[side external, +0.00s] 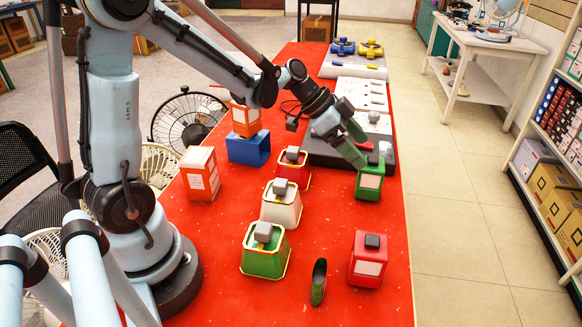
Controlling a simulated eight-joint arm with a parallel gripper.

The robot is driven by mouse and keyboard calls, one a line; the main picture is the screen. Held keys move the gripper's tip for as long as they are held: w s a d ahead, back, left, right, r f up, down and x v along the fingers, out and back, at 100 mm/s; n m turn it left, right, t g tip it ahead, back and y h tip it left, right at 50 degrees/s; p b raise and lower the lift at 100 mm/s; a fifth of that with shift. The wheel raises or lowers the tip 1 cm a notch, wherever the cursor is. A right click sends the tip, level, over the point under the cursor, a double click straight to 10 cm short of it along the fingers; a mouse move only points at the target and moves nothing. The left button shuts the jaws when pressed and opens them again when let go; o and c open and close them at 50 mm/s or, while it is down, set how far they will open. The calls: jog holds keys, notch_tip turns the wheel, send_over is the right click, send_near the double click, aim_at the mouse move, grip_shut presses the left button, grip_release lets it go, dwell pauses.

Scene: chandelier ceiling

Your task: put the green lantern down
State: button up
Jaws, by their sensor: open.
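A small green lantern-like box (369,182) with a pale front panel and a dark top stands upright on the red table (340,215), near its right edge. My gripper (361,151) is open, with its green fingers spread just above and to the left of this box's top. The fingertips overlap the top in this view, so I cannot tell whether they touch it. A second green item, a tapered one with gold trim and a grey block on top (264,250), stands nearer the front. A matching red box (367,260) with a pale panel stands near the right edge.
A white tapered item (281,205) and a red one (292,168) stand left of my gripper. Orange boxes (201,174) and a blue block (248,148) are further left. A dark green upright piece (318,283) is in front. Dark and white trays lie behind.

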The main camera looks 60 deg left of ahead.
jog(key=s+r+n+y, duration=0.3)
jog(key=s+n+y, duration=0.3)
jog(key=s, duration=0.9)
jog(key=n, duration=0.3)
jog(key=shift+t, duration=0.4)
